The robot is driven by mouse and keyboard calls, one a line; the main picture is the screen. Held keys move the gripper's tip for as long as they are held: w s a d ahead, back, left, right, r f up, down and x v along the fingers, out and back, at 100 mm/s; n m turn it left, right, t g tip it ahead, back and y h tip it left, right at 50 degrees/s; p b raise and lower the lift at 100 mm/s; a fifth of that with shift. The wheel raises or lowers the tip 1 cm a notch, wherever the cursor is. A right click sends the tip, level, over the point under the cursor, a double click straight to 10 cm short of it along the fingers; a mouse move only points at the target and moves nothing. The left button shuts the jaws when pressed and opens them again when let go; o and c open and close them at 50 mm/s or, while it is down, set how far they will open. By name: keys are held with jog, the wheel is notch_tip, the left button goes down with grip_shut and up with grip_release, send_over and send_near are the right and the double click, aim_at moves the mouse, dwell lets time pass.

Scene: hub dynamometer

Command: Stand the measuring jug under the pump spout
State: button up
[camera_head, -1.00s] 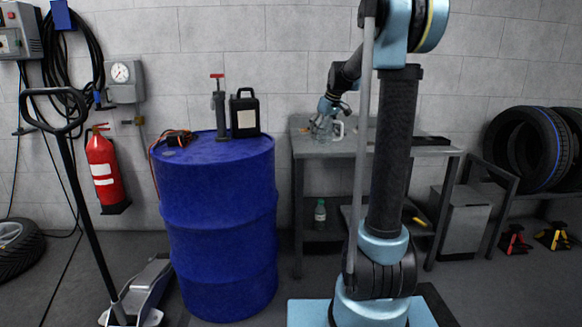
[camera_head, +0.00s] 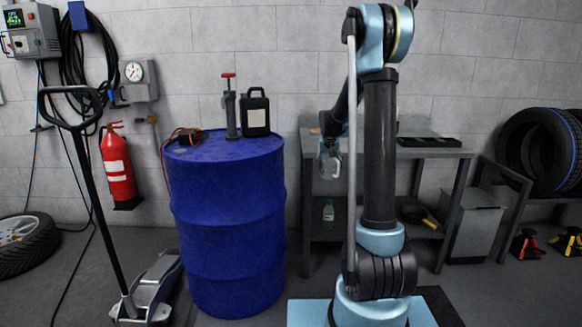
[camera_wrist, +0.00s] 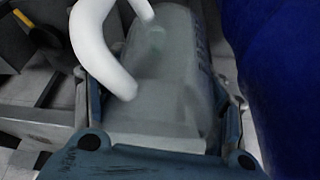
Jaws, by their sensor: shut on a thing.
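The measuring jug (camera_head: 329,164) is clear with a white handle. My gripper (camera_head: 328,150) is shut on it and holds it off the workbench, in front of the bench's left part. In the wrist view the jug (camera_wrist: 165,70) lies between the fingers of my gripper (camera_wrist: 165,125), with its white handle (camera_wrist: 95,45) curving toward the camera. The hand pump (camera_head: 231,105) with a red handle stands upright on top of the blue drum (camera_head: 228,220), to the left of the jug. Its spout is too small to make out. The jug is apart from the drum.
A black canister (camera_head: 255,112) and an orange-black device (camera_head: 188,136) with a red cable are also on the drum top. The grey workbench (camera_head: 430,152) stands behind my arm. A floor jack (camera_head: 150,290) stands left of the drum. The front of the drum top is bare.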

jog(key=shift+w+f+m, duration=0.1)
jog(key=shift+f+m, duration=0.2)
jog(key=shift+f, duration=0.35)
jog(key=s+f+n, duration=0.1)
jog(key=s+f, duration=0.2)
jog(key=f, duration=0.3)
jog(key=s+f+n, duration=0.1)
jog(key=s+f, duration=0.2)
jog(key=f, duration=0.4)
jog(key=s+f+n+y, duration=0.1)
jog(key=s+f, duration=0.2)
jog(key=f, duration=0.4)
jog(key=shift+s+f, duration=0.2)
jog(key=shift+s, duration=0.05)
